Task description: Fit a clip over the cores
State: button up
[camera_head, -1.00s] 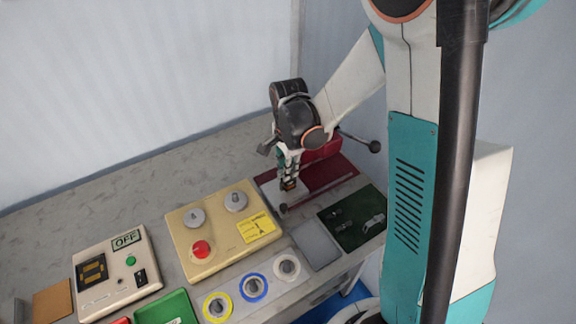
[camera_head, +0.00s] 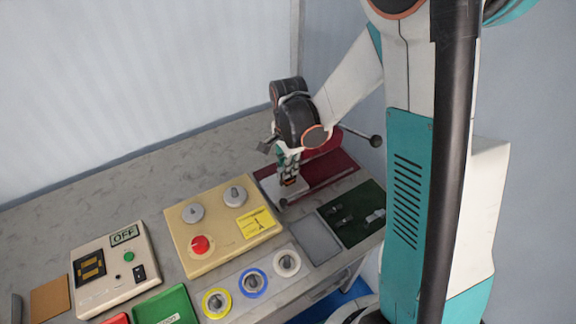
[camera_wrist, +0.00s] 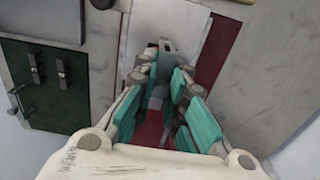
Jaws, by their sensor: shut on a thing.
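My gripper (camera_head: 288,181) points down over the maroon base at the back right of the bench. In the wrist view its teal-padded fingers (camera_wrist: 165,75) are closed around a small grey metal piece with a slot, which looks like a clip (camera_wrist: 166,50). The clip is over a pale plate (camera_wrist: 188,25) on the maroon base (camera_head: 330,177). I cannot tell whether it touches anything below. Dark clips lie on the green mat (camera_head: 370,232); they also show in the wrist view (camera_wrist: 38,75). The cores cannot be made out; the fingers hide the area under them.
A red machine part with a ball-ended lever (camera_head: 375,140) stands close behind my gripper. A grey tray (camera_head: 315,240) lies left of the mat. A beige panel with knobs (camera_head: 220,230) and a switch box (camera_head: 110,270) stand further left. The back of the bench is clear.

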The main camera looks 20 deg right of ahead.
jog(key=shift+f+b, duration=0.5)
jog(key=shift+f, duration=0.15)
jog(key=o, duration=0.8)
jog(key=shift+r, duration=0.1)
jog(key=shift+c, duration=0.2)
notch_tip(320, 180, up, 12)
